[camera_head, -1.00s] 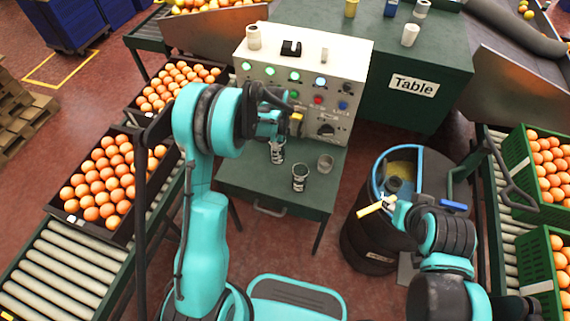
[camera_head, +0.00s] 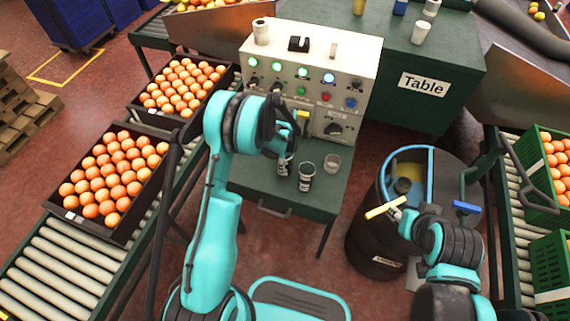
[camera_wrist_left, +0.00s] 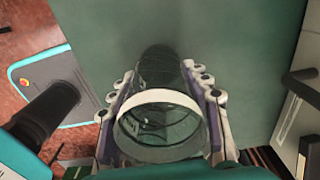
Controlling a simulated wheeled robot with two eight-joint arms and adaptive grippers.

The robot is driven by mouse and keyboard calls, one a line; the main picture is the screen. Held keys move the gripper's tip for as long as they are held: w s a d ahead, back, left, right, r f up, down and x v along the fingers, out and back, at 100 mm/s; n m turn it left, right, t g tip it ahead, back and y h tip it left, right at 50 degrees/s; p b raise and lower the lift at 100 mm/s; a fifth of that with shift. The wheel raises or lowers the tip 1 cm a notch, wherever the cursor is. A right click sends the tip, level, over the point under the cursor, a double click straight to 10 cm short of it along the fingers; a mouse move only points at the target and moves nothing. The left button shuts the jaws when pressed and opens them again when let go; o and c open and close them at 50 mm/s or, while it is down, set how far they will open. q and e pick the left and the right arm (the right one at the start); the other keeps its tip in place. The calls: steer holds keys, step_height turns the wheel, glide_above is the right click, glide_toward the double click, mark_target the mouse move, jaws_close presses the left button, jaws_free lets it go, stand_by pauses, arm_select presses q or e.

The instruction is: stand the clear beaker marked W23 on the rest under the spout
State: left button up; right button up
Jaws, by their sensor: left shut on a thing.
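My left gripper (camera_head: 284,150) is over the green side table (camera_head: 262,193), below the panel. In the left wrist view its fingers (camera_wrist_left: 160,118) are closed around a clear beaker (camera_wrist_left: 158,128) with a pale rim. In the head view this beaker (camera_head: 285,166) shows dark print and is partly hidden by the gripper; I cannot read its mark. A second clear beaker with dark print (camera_head: 306,178) stands just right of it. My right gripper (camera_head: 398,208) is by the dark drum, beside a yellow bar; its fingers are unclear. I cannot make out the spout or the rest.
A pale cup (camera_head: 332,163) stands at the table's right. The white control panel (camera_head: 345,66) with lit buttons rises behind. The dark drum (camera_head: 365,235) stands right of the table. Orange crates (camera_head: 70,218) line the left conveyor. The table's front left is bare.

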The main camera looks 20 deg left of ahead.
arm_select(q)
steer(key=shift+s, duration=0.1)
steer(key=o, duration=0.7)
steer(key=shift+f, duration=0.1)
steer(key=o, duration=0.4)
steer(key=shift+o, duration=0.2)
